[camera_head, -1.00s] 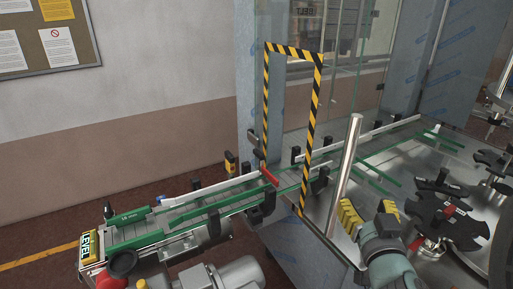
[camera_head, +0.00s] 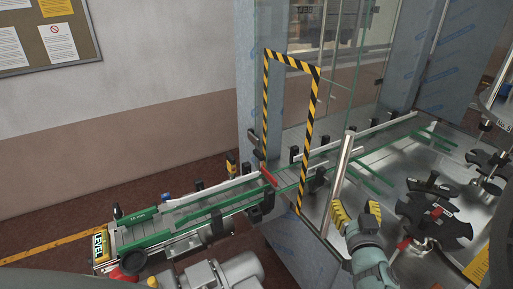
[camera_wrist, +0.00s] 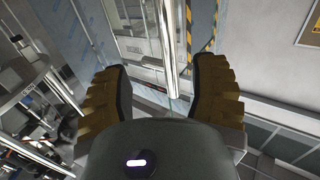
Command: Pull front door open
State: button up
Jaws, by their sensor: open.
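The front door is a clear glass panel of the machine enclosure, and its pane is hard to make out. A long upright metal bar handle (camera_head: 342,180) stands at the front of the enclosure. My gripper (camera_head: 356,211), with yellow ribbed fingers, is open close beside the bar's lower part. In the wrist view the handle bar (camera_wrist: 167,45) runs down from the top into the gap between the two spread fingers of my gripper (camera_wrist: 162,72). The bar is nearer the right finger. I cannot tell whether either finger touches it.
A black-and-yellow striped frame (camera_head: 312,120) surrounds the conveyor opening. The conveyor (camera_head: 190,215) sticks out left, with a motor (camera_head: 222,274) below it. Black star wheels (camera_head: 435,215) sit on the metal table at right. A notice board (camera_head: 45,32) hangs on the wall.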

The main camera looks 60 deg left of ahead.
aim_at(341, 177)
jog(key=shift+s+a+p+x, duration=0.15)
jog(key=shift+p+x, duration=0.25)
jog(key=shift+x, duration=1.55)
jog(key=shift+s+a+p+x, duration=0.1)
jog(key=shift+p+x, duration=0.25)
jog(key=shift+x, duration=1.6)
jog(key=shift+s+a+p+x, duration=0.15)
jog(key=shift+p+x, duration=0.25)
jog(key=shift+x, duration=1.55)
jog(key=shift+d+r, duration=0.1)
grip_shut()
